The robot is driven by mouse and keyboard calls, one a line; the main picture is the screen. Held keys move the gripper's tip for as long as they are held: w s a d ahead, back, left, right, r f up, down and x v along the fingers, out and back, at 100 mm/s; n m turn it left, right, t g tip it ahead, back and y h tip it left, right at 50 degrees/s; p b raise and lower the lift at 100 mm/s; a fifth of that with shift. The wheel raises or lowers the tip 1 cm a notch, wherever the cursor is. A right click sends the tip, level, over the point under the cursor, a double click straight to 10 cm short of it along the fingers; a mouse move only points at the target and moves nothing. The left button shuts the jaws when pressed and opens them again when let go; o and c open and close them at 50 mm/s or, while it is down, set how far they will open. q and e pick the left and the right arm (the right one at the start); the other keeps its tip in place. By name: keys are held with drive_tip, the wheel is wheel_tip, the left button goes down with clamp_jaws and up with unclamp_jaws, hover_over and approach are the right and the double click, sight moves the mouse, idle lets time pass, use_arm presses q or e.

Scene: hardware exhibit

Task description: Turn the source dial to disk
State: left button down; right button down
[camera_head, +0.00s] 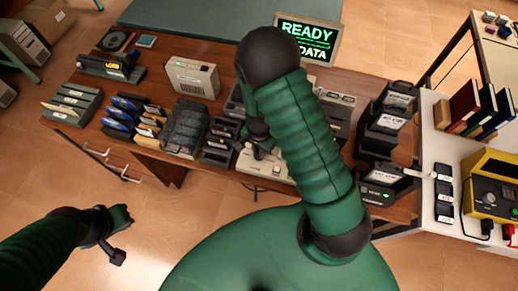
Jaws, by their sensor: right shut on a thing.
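My right arm reaches over the brown table, and its gripper (262,150) is down at a beige console (278,174) near the table's front edge. The gripper is shut on a small part on top of the console, apparently the source dial, which the fingers and arm mostly hide. Its pointer and the disk mark cannot be read. My left gripper (121,238) is open and empty, low at the left above the floor, apart from the table.
A screen (307,40) at the back reads "READY" and "DATA". Racks of disks (137,112), a dark bin (185,127) and a beige box (193,78) stand left of the console. Black devices (389,108) stand at the right. A side table holds a yellow unit (490,190).

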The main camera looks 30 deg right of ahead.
sight(258, 153)
drive_tip(key=shift+w+m, duration=0.1)
drive_tip(key=shift+m, duration=0.2)
drive_tip(key=c, duration=1.4)
unclamp_jaws()
drive_tip(key=shift+c, duration=0.2)
wheel_tip(258, 153, up, 17)
drive_tip(key=p, duration=0.2)
drive_tip(key=shift+f, duration=0.15)
